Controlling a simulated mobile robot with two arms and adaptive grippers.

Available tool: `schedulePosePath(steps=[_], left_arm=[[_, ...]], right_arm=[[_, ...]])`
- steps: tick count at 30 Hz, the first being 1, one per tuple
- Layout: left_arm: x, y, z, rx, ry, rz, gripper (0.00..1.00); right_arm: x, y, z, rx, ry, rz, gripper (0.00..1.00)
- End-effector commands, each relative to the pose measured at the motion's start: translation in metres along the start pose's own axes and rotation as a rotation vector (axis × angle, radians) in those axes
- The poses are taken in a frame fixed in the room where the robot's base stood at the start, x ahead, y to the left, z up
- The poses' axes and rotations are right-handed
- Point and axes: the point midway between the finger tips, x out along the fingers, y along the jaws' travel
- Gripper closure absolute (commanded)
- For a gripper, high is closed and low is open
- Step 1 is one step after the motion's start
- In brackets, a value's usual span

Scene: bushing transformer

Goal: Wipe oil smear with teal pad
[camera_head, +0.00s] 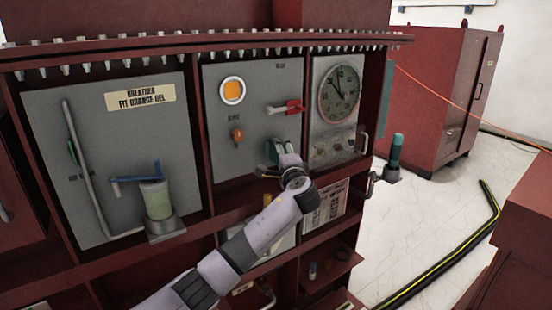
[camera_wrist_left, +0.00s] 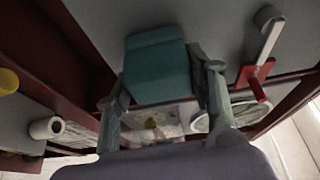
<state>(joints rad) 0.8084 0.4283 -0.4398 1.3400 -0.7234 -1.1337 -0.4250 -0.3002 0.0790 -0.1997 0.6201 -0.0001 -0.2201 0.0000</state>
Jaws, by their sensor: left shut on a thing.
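My left gripper (camera_head: 284,152) reaches up from the bottom left in the head view, in front of the grey middle panel. In the wrist view, the left gripper (camera_wrist_left: 163,78) is shut on the teal pad (camera_wrist_left: 157,62), one finger on each side. The pad's small teal edge (camera_head: 271,151) shows in the head view. I cannot tell whether it touches the panel. Right of the gripper, below the round gauge (camera_head: 340,95), is a plate with brownish blotches (camera_head: 334,146), perhaps the oil smear. A yellowish patch (camera_wrist_left: 152,123) shows between the fingers. My right gripper is not in view.
A red-handled lever (camera_head: 291,107) sticks out above my gripper, with an orange knob (camera_head: 237,135) to its left. A teal cylinder (camera_head: 395,150) stands on a bracket at the right. A blue valve handle (camera_head: 135,178) and greenish jar (camera_head: 157,200) are at the left.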

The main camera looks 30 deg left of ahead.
Motion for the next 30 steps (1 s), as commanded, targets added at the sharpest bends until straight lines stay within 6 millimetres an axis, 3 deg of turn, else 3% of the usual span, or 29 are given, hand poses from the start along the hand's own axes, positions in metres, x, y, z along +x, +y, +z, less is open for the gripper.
schedulePosePath(steps=[20,30], left_arm=[[0.018,0.000,-0.035,0.000,-0.001,0.000,0.73],[0.027,0.002,-0.062,0.000,-0.001,0.000,0.73]], right_arm=[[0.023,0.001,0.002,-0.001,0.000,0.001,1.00],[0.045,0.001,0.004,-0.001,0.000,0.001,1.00]])
